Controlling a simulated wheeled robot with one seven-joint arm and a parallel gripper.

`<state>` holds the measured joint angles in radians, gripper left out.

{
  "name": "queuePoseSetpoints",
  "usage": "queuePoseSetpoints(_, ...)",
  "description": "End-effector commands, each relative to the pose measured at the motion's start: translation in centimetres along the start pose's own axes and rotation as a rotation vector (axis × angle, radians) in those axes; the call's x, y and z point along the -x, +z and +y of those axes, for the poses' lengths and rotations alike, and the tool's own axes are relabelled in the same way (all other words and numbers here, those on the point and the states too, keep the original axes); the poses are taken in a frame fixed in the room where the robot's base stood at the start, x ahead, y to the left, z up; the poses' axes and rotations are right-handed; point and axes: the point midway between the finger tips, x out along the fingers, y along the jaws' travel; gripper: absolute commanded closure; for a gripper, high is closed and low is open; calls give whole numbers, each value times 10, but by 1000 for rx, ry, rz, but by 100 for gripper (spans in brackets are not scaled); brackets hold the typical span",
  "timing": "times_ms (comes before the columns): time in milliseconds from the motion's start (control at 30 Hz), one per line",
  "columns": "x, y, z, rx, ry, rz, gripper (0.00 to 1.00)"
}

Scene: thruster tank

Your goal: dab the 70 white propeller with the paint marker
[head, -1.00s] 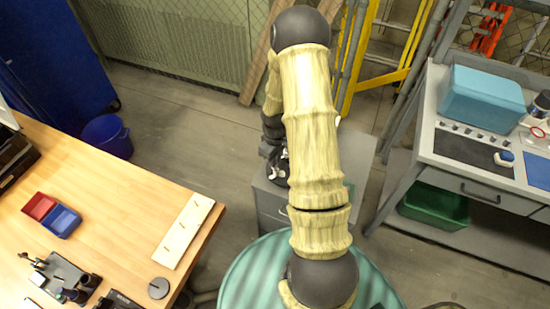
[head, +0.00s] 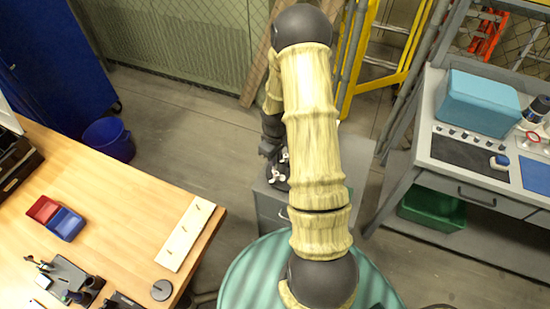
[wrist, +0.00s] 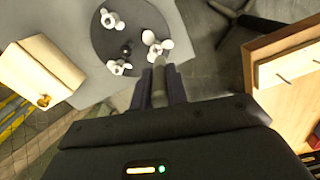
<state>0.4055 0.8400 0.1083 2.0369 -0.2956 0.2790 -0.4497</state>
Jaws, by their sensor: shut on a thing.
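Three white propellers stand on a dark round plate (wrist: 105,42): one at the top (wrist: 112,20), one lower left (wrist: 118,68) and one at the right (wrist: 156,44). I cannot read any number on them. My gripper (wrist: 161,88) is shut on the paint marker (wrist: 160,74), a slim grey-green stick between its fingers. In the wrist view the marker's far end appears just below the right propeller; I cannot tell whether they touch. In the head view my gripper (head: 270,149) is above the propellers (head: 279,174), partly hidden by my arm.
The plate sits on a grey cabinet (head: 268,209). A wooden table (head: 110,190) with red and blue bins (head: 65,224) is at left. A grey workbench (head: 425,160) with a teal box (head: 478,103) is at right. Bare floor lies between.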

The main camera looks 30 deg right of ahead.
Motion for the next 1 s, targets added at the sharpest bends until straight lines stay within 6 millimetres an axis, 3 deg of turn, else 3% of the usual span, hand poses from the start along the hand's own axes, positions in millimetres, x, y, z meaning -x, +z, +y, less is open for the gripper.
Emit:
queuePoseSetpoints(300, 20, 0, 0, 0, 0, 0, 100)
queuePoseSetpoints(833, 18, -1, -1, -2, 0, 0, 100)
queuePoseSetpoints(1000, 9, -15, -19, -54, -3, -1, 100)
